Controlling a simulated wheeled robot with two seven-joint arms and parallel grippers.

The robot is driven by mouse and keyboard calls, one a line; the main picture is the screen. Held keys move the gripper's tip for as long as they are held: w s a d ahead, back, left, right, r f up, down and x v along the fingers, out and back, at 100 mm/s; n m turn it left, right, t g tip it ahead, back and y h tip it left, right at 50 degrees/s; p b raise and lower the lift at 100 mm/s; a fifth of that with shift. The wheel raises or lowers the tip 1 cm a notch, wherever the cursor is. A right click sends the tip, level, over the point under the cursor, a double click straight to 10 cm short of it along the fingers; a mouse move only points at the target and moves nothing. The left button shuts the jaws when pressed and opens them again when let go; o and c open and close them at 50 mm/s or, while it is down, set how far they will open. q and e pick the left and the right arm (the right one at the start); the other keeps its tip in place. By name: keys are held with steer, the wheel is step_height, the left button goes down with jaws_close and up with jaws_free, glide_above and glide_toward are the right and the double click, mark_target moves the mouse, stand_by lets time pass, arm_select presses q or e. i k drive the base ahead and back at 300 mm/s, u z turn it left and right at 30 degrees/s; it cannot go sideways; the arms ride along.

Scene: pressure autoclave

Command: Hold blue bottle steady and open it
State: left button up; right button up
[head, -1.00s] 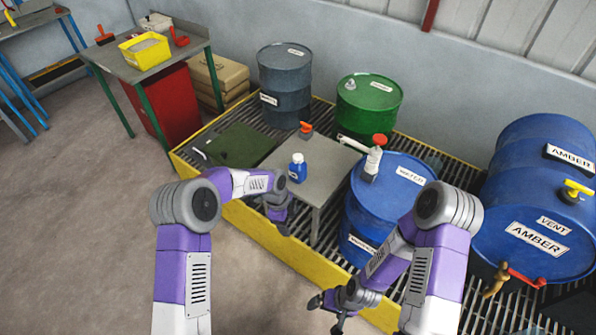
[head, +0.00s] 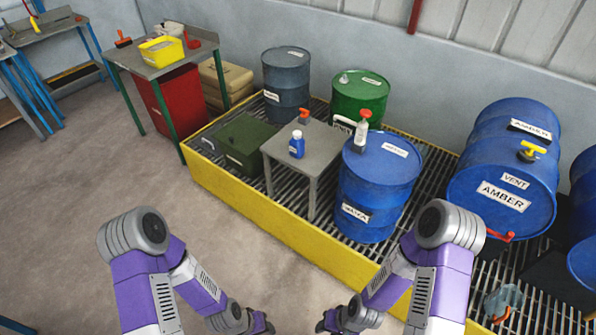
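The blue bottle (head: 297,148) stands upright on a small grey table (head: 322,152) inside the yellow-edged spill tray. It has a white cap (head: 297,134) on top. My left gripper (head: 262,326) is low at the bottom edge of the head view, in front of the tray and well away from the bottle. My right gripper (head: 328,324) is also at the bottom edge, close to the left one. Neither touches the bottle. Their fingers are small and partly cut off, so their opening is unclear.
A red-topped item (head: 304,117) stands behind the bottle. A blue drum (head: 378,190) with a white-and-red dispenser (head: 361,128) is right of the table. A green case (head: 240,143) lies left of it. The tray's yellow wall (head: 270,218) runs along the front. Floor before it is clear.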

mark_target(297, 147)
steer(key=z, duration=0.75)
steer(key=k, duration=0.2)
steer(key=u, duration=1.75)
steer(key=i, duration=0.75)
